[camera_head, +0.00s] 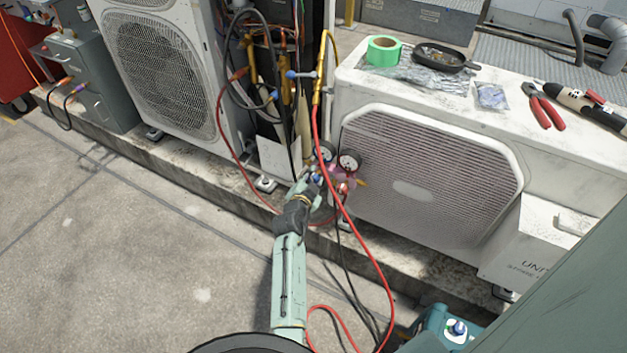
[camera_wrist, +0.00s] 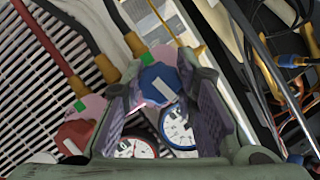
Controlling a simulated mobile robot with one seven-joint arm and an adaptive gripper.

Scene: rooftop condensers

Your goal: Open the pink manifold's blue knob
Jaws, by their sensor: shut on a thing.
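The pink manifold (camera_head: 338,178) hangs in front of the right condenser, its two gauges on top. In the wrist view its blue knob (camera_wrist: 160,84), with a white bar mark, sits between my gripper's (camera_wrist: 170,105) two fingers. The jaws are shut on the knob; the exact contact is partly hidden. The red knob (camera_wrist: 75,137) is at the left in the wrist view, outside the fingers. Two gauge dials show below the blue knob, one red-rimmed (camera_wrist: 133,148) and one blue-rimmed (camera_wrist: 178,128). In the head view my gripper (camera_head: 312,180) reaches the manifold's left side.
A red hose (camera_head: 352,225) runs down past the manifold, and a black hose (camera_head: 345,255) hangs below it. The right condenser (camera_head: 430,180) stands close behind. Green tape (camera_head: 384,50) and red-handled pliers (camera_head: 541,107) lie on its top. The concrete floor (camera_head: 150,250) at left is clear.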

